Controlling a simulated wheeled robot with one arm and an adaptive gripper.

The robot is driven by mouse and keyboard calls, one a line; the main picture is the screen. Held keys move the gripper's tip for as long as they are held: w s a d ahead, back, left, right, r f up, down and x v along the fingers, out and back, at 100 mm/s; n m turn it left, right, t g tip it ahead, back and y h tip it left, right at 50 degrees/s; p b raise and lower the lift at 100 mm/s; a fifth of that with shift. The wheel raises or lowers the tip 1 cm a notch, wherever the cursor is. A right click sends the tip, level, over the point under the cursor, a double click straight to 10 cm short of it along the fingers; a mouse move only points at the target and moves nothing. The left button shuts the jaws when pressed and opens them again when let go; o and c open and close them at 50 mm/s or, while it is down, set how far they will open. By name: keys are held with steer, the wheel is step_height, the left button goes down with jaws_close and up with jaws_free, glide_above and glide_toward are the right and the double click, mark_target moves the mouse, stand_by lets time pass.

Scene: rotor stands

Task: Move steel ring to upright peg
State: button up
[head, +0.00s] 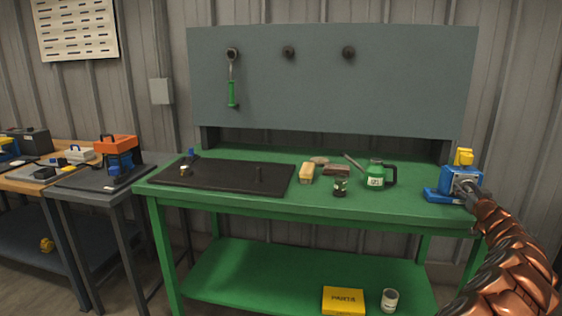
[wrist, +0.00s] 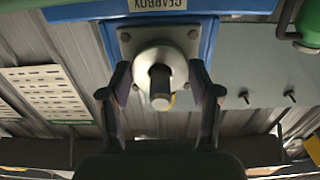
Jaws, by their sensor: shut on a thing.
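A blue gearbox (head: 461,181) stands at the right end of the green bench; its label reads upside down in the wrist view (wrist: 207,38). A pale steel ring (wrist: 147,58) sits around the grey shaft (wrist: 160,90) that sticks out of the gearbox face. My gripper (wrist: 160,75) is shut on the ring, one finger on each side; its tip also shows at the gearbox in the head view (head: 470,190). How closely the fingertips touch the ring is hard to see.
The bench's front strip is clear.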

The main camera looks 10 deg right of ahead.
steer(key=shift+b+v, duration=0.6)
steer(key=shift+v, duration=1)
steer(key=shift+s, duration=0.1)
steer(key=shift+s+f, duration=0.1)
steer(key=shift+s, duration=0.1)
